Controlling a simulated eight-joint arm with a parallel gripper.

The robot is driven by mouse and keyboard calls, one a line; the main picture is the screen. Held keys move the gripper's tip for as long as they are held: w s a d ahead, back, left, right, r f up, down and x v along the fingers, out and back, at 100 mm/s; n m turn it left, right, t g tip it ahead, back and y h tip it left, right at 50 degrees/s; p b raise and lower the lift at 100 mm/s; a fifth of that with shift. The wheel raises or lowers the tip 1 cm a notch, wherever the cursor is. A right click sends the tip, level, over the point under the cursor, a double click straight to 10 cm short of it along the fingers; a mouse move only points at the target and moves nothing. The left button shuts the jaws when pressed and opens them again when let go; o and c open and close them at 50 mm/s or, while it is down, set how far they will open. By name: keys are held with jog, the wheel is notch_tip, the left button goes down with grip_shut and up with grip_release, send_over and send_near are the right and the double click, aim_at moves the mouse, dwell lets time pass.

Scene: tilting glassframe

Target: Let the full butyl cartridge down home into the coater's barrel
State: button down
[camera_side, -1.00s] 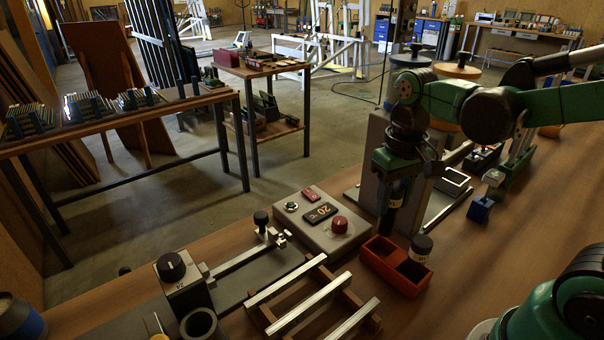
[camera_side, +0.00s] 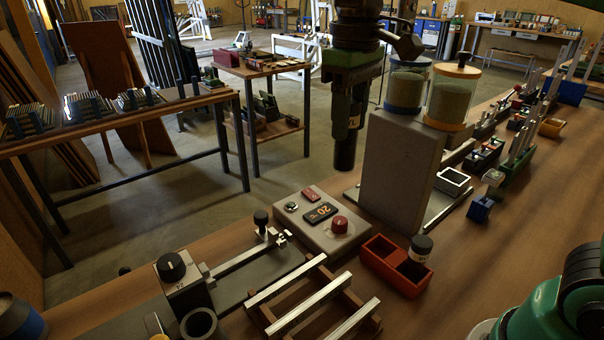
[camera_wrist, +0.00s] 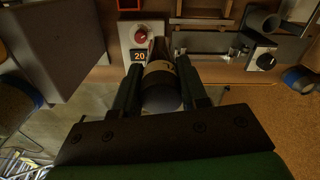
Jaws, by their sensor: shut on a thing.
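My gripper (camera_side: 350,98) is shut on a black cartridge (camera_side: 346,150) with a pale lettered band, hanging upright in the air behind the control box. In the wrist view, my gripper (camera_wrist: 160,88) has one finger on each side of the cartridge (camera_wrist: 161,98). An open grey tube (camera_side: 199,324), which looks like the coater's barrel, stands at the front left, mouth up. It also shows in the wrist view (camera_wrist: 262,24). The cartridge is well above and apart from it. The inside of the tube is dark.
A control box (camera_side: 322,222) with a red button and a "20 °C" display stands below the cartridge. A red two-part tray (camera_side: 366,262) holds another dark-capped cartridge (camera_side: 420,247). A tall grey block (camera_side: 395,175) with two jars stands close at right. A slatted frame (camera_side: 300,300) lies in front.

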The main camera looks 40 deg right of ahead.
jog(key=w+a+f+n, duration=0.2)
jog(key=a+n, duration=0.4)
jog(key=a, duration=0.4)
jog(key=n, duration=0.7)
send_over(188, 293)
jog(key=s, duration=0.3)
notch_tip(188, 293, down, 3)
jog(key=shift+s+a+f, duration=0.1)
jog(key=shift+f, duration=1.85)
jog(key=shift+s+a+f, duration=0.1)
jog(key=shift+f, duration=1.85)
jog(key=shift+f, duration=0.1)
jog(key=shift+f, duration=0.5)
jog(key=shift+c, duration=2.4)
grip_release()
